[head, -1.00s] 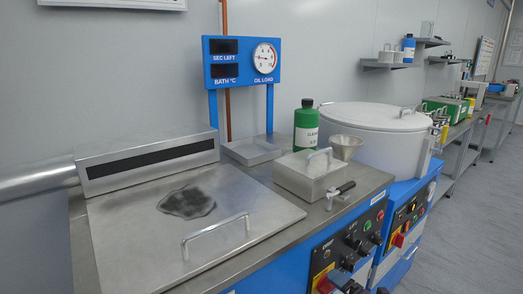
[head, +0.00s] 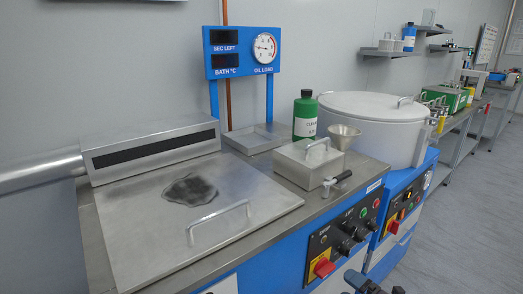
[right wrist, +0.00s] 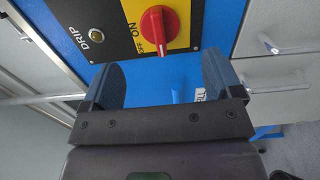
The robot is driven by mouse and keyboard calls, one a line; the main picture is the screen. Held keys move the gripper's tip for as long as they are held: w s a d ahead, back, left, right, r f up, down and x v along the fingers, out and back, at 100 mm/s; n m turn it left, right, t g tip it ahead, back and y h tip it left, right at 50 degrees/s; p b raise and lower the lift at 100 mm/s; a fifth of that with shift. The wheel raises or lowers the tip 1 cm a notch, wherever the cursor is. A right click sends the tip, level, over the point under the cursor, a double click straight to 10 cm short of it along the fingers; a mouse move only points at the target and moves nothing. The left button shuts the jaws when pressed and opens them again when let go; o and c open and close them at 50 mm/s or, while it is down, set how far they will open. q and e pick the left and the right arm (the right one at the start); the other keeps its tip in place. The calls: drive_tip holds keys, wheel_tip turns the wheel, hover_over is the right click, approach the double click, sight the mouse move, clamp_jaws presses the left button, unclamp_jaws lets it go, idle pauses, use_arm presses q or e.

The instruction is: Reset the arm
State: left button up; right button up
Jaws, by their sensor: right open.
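My right gripper (right wrist: 160,85) shows in the right wrist view with its two dark fingers spread apart and nothing between them. It faces the blue cabinet front, near the red rotary switch (right wrist: 158,30) on its yellow plate. In the head view a dark part of my right gripper (head: 365,283) just shows at the bottom edge, in front of the cabinet and below the red switch (head: 324,268). My left gripper is in neither view.
A steel lid with a handle (head: 219,222) covers the bath at left. A small steel box (head: 308,164), green bottle (head: 305,117), funnel (head: 344,136) and white round drum (head: 370,126) stand on the bench. The floor (head: 470,220) at right is clear.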

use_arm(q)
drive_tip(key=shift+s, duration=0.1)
use_arm(e)
drive_tip(key=shift+s+d, duration=0.15)
drive_tip(key=shift+s, duration=0.05)
use_arm(q)
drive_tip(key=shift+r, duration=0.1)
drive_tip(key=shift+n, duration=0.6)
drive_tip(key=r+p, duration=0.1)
drive_tip(key=p, duration=0.2)
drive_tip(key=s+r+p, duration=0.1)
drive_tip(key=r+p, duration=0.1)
drive_tip(key=p, duration=0.1)
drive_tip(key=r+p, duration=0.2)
drive_tip(key=p, duration=0.2)
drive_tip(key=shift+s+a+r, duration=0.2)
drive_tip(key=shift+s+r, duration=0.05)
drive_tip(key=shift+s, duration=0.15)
use_arm(e)
drive_tip(key=s+d+m+g+h, duration=0.1)
drive_tip(key=s+m+h, duration=0.4)
drive_tip(key=s+m, duration=0.7)
drive_tip(key=s+d+r+m+g+h, duration=0.1)
drive_tip(key=s+d+m+h, duration=0.3)
drive_tip(key=s+m, duration=0.8)
drive_tip(key=s+g+h, duration=0.1)
drive_tip(key=s+h, duration=0.1)
drive_tip(key=s, duration=0.9)
drive_tip(key=shift+r+m, duration=0.2)
drive_tip(key=shift+m, duration=0.2)
